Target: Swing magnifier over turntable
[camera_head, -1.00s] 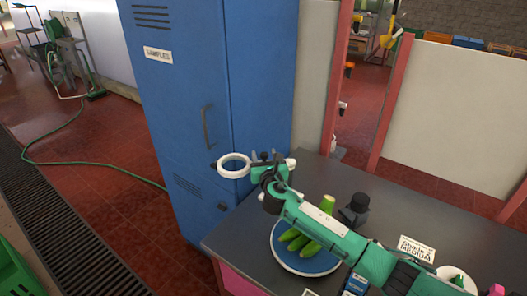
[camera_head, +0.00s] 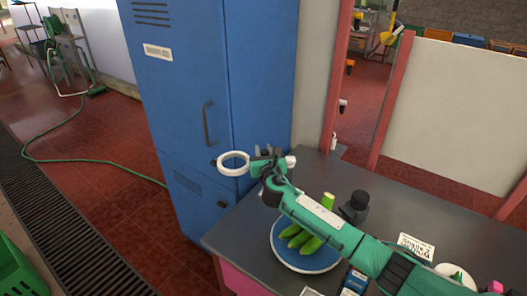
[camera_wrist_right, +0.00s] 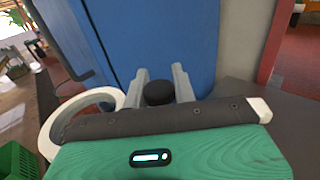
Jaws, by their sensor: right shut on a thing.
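The magnifier's white ring (camera_head: 234,164) hangs out past the table's left edge, in front of the blue locker. It also shows in the right wrist view (camera_wrist_right: 52,128), left of my gripper. My right gripper (camera_head: 266,152) is beside the ring's right side, shut on a dark round knob (camera_wrist_right: 158,93) that shows between its fingers in the wrist view. The turntable (camera_head: 283,255) is a round blue plate with a pale rim, on the table below my right forearm. Several green vegetables (camera_head: 308,240) lie on it. My forearm hides part of the turntable. My left gripper is not in view.
The blue locker (camera_head: 180,90) stands close behind the ring and gripper. A black stand (camera_head: 355,206), a white sign (camera_head: 416,246) and small boxes (camera_head: 355,282) are on the dark table (camera_head: 232,237). A green crate (camera_head: 14,268) is at lower left.

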